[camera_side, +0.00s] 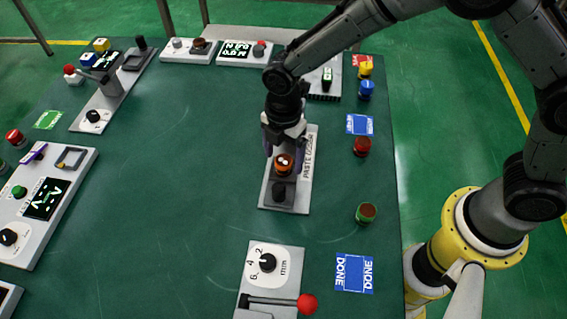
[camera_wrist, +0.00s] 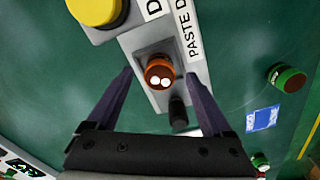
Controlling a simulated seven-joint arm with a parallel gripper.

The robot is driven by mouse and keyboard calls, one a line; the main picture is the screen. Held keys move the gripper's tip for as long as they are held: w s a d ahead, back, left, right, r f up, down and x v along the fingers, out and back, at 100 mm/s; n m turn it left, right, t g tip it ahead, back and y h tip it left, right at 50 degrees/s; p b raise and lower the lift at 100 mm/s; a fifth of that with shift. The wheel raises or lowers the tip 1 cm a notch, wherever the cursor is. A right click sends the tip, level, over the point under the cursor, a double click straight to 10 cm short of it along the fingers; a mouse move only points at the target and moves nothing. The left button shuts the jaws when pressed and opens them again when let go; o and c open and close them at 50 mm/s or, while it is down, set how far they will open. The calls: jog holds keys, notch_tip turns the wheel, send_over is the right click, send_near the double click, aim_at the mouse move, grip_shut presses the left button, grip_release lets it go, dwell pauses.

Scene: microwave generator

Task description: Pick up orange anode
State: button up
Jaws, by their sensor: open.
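The orange anode (camera_side: 284,164) is a short orange cylinder with two pale round spots on top. It stands upright on the grey paste loader (camera_side: 306,190). In the wrist view the anode (camera_wrist: 158,70) sits in the loader's recess (camera_wrist: 190,55). My gripper (camera_side: 284,152) points down over the loader with its fingers on either side of the anode. In the wrist view the fingers of my gripper (camera_wrist: 160,74) are spread wide, with visible gaps to the anode. Nothing is held.
A red cylinder (camera_side: 361,147) and a green cylinder (camera_side: 366,213) stand right of the loader. Blue (camera_side: 366,90) and yellow (camera_side: 366,70) ones stand farther back. A blue DONE card (camera_side: 354,274) and a red-knobbed lever panel (camera_side: 270,275) lie nearer the front. The table's middle left is clear.

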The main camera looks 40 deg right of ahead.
jog(key=shift+f, duration=0.35)
jog(key=shift+c, duration=0.2)
grip_shut()
